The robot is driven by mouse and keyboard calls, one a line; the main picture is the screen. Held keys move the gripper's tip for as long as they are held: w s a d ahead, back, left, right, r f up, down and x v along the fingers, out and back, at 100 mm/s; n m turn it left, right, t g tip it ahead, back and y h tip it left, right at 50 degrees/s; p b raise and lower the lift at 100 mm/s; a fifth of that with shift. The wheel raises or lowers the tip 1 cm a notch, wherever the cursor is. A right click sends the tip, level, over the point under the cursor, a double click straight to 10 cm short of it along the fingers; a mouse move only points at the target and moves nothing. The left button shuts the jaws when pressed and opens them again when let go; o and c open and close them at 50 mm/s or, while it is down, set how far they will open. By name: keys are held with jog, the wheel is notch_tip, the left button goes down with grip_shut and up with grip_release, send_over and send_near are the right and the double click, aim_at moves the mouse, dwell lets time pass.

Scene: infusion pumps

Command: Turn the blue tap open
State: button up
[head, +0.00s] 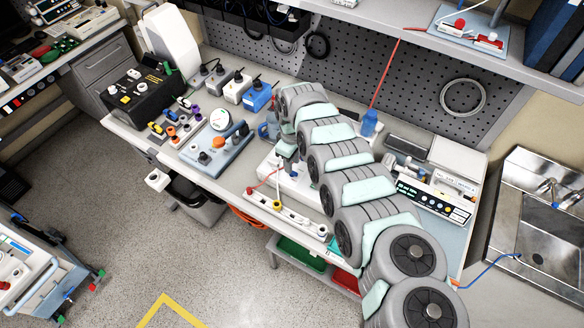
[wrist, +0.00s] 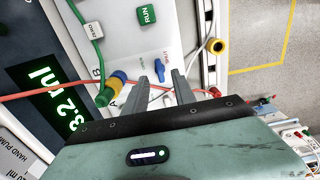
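My gripper (wrist: 162,79) is open in the wrist view, its two grey fingers apart over the white face of a device (wrist: 150,35). A blue collar (wrist: 120,77) sits left of the fingers, beside a yellow fitting (wrist: 116,88) with a green end (wrist: 104,98).
A red tube (wrist: 50,93) crosses the wrist view under the fingers, and a green cable (wrist: 72,12) runs left. A white rail with a yellow knob (head: 277,205) lies at the bench's front. A blue bottle (head: 370,123) stands behind my arm.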

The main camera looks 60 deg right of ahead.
jog(key=shift+f+b, duration=0.35)
jog(key=shift+f, duration=1.5)
jog(key=shift+c, duration=0.2)
grip_shut()
